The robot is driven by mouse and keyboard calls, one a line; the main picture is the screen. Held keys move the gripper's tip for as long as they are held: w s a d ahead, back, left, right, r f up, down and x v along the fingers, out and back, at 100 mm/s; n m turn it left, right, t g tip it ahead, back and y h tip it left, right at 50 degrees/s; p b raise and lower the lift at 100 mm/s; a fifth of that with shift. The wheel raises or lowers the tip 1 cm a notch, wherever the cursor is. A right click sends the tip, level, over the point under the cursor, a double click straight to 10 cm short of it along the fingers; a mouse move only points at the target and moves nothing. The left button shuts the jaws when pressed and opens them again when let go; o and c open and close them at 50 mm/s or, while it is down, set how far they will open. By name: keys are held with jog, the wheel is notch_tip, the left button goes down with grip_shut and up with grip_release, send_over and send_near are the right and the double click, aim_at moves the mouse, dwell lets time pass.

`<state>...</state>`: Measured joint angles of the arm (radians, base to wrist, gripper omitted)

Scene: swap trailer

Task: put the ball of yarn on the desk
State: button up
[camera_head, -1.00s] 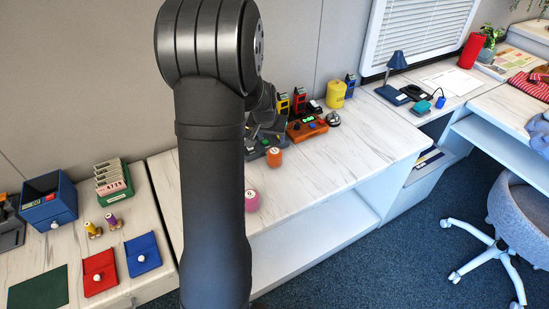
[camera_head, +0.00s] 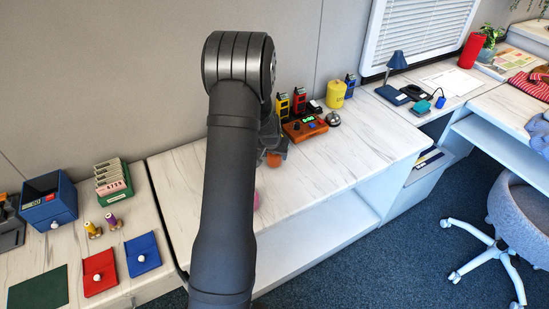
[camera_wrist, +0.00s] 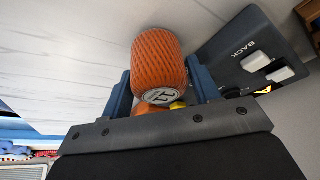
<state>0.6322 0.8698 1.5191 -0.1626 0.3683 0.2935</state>
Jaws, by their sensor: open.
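An orange ball of yarn (camera_head: 273,160), with ribbed winding and a round white number label, is on the white marbled desktop (camera_head: 320,165). In the wrist view the orange ball (camera_wrist: 160,66) is between the blue fingers of my gripper (camera_wrist: 159,78). The fingers are apart, one on each side; I cannot tell whether they touch it. In the head view my gripper (camera_head: 273,145) is just above and behind the orange ball, partly hidden by my arm. A pink ball (camera_head: 256,200) stands nearer the desk's front edge, mostly hidden by my arm.
A dark device marked BACK (camera_wrist: 250,55) is close beside my gripper. An orange control box (camera_head: 305,128), a bell (camera_head: 333,119) and a yellow canister (camera_head: 335,94) stand behind. The desktop is clear to the right.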

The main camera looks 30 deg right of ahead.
jog(key=shift+w+d+f, duration=0.1)
jog(key=shift+d+f, duration=0.05)
jog(key=shift+f, duration=0.3)
jog(key=c, duration=0.7)
jog(key=shift+r, duration=0.15)
notch_tip(320, 180, up, 4)
jog(key=shift+r, duration=0.15)
jog(key=s+d+r, duration=0.5)
jog(key=s+r, duration=0.1)
jog(key=s, duration=0.5)
jog(key=w+a+f+n+y, duration=0.1)
jog(key=w+a+n, duration=0.1)
jog(key=w+a, duration=0.6)
jog(key=w+a+f+n, duration=0.15)
jog(key=w+a, duration=0.25)
jog(key=a, duration=0.8)
jog(key=a+n, duration=0.1)
jog(key=a, duration=0.7)
jog(key=w+a+f+n+y, duration=0.1)
jog(key=a+n, duration=0.1)
jog(key=a, duration=0.5)
jog(key=w+a+n+t+y, duration=0.1)
jog(key=a+n, duration=0.1)
jog(key=a, duration=0.6)
jog(key=shift+w+a+f+n, duration=0.2)
jog(key=shift+a+f+n, duration=0.1)
jog(key=shift+f, duration=0.1)
